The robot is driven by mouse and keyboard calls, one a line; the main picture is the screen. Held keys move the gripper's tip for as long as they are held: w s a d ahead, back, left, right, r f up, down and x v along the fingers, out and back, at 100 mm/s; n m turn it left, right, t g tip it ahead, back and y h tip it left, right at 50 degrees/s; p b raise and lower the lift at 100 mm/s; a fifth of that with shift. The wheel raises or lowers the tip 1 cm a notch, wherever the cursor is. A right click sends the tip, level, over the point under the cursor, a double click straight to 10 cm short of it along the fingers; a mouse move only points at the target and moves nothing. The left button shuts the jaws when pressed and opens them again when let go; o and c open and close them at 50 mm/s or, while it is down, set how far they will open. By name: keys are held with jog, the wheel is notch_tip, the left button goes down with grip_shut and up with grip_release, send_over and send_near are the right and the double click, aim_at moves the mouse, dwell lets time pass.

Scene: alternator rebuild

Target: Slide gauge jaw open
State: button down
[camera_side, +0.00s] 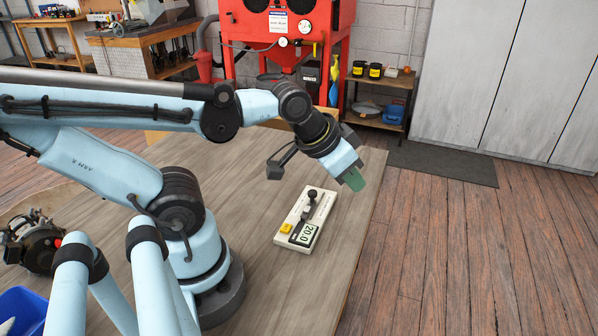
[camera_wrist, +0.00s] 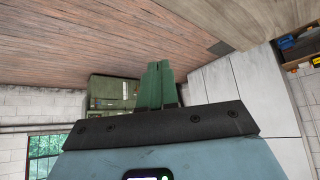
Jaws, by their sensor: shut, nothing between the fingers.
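The gauge (camera_side: 305,219) is a cream-coloured block lying on the wooden table (camera_side: 337,262) near its right edge. It has a yellow button (camera_side: 286,228), a display (camera_side: 304,234) reading 20.0, and a slider with a black knob (camera_side: 312,195). My gripper (camera_side: 355,181) is above and to the right of the gauge, apart from it, with green fingers pointing down and to the right. In the wrist view the green fingers (camera_wrist: 160,84) are together with nothing between them. The gauge does not show in the wrist view.
An alternator-like metal part (camera_side: 35,243) and a blue bin (camera_side: 22,312) are at the left. A red cabinet (camera_side: 290,40) and a small shelf (camera_side: 380,105) stand behind the table. The tabletop around the gauge is clear.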

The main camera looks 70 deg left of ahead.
aim_at(313, 192)
jog(key=c, duration=1.7)
grip_release()
jog(key=o, duration=0.3)
jog(key=shift+a+r+n+g, duration=0.1)
jog(key=shift+a+n+g, duration=0.2)
jog(key=shift+a, duration=0.15)
jog(key=o, duration=0.4)
jog(key=a+r+n+g, duration=0.1)
jog(key=a+n+g, duration=0.1)
jog(key=a, duration=0.1)
jog(key=s+a+n+g, duration=0.1)
jog(key=a+n+g, duration=0.1)
jog(key=a+n, duration=0.1)
jog(key=a+r+n+g, duration=0.1)
jog(key=a+n+g, duration=0.1)
jog(key=a, duration=0.2)
jog(key=shift+s+r+n, duration=0.2)
jog(key=shift+r+n, duration=0.1)
jog(key=shift+n, duration=0.1)
jog(key=shift+n+g, duration=0.3)
jog(key=shift+s+a+f, duration=0.1)
jog(key=shift+a+f, duration=0.05)
jog(key=shift+f, duration=2.85)
jog(key=shift+s+a+f, duration=0.1)
jog(key=shift+a+f, duration=0.05)
jog(key=shift+f, duration=2.8)
grip_shut()
